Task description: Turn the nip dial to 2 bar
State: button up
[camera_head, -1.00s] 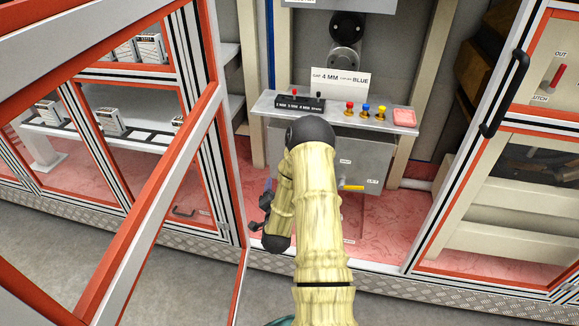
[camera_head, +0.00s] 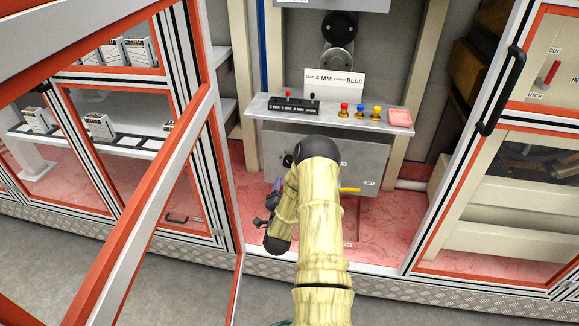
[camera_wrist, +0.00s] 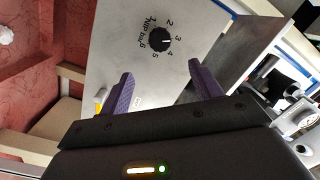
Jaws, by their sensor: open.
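The nip dial (camera_wrist: 160,40) is a black round knob on a pale grey panel, marked with numbers and "NIP bar" in the wrist view. Its white pointer mark faces right, about at the 3. My gripper (camera_wrist: 164,78) is open, with two purple fingers spread apart below the dial in that view. Nothing is between the fingers, and they do not visibly touch the knob. In the head view my gripper (camera_head: 270,208) is low, left of my forearm. My arm covers part of the grey box (camera_head: 370,160) there, and I cannot clearly make out the dial.
A shelf (camera_head: 260,106) above the box carries a black switch block (camera_head: 294,106), red, blue and yellow knobs (camera_head: 360,111) and a sign (camera_head: 333,84). A yellow lever (camera_head: 349,190) sticks out of the box. Framed doors stand left and right of the opening.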

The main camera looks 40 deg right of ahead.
jog(key=x, duration=1.3)
jog(key=c, duration=1)
